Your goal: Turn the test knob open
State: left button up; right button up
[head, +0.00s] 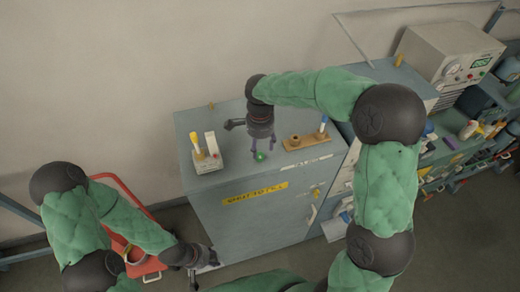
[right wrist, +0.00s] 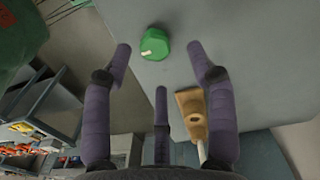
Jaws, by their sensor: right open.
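The green knob (head: 261,156) is on the grey top of the cabinet (head: 225,195), near its front edge. In the right wrist view the knob (right wrist: 155,43) is faceted, with a pale mark on one side. My right gripper (head: 262,146) points down close above and behind the knob. In the right wrist view its three fingers (right wrist: 160,85) are spread and empty, and the knob shows just beyond the fingertips, apart from them. My left gripper (head: 200,266) hangs low by the cabinet's lower front left; its fingers are too small to read.
A white holder with yellow-handled tools (head: 207,154) stands left on the cabinet top. A wooden block (head: 305,141) with a blue-capped item lies to the right. A red cart (head: 140,245) is at lower left. Shelves and an instrument box (head: 450,58) stand at right.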

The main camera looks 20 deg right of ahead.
aim_at(260, 155)
jog(key=f, duration=0.3)
jog(key=shift+s, duration=0.25)
jog(key=shift+w+f, duration=0.15)
jog(key=shift+f, duration=0.15)
jog(key=c, duration=1.1)
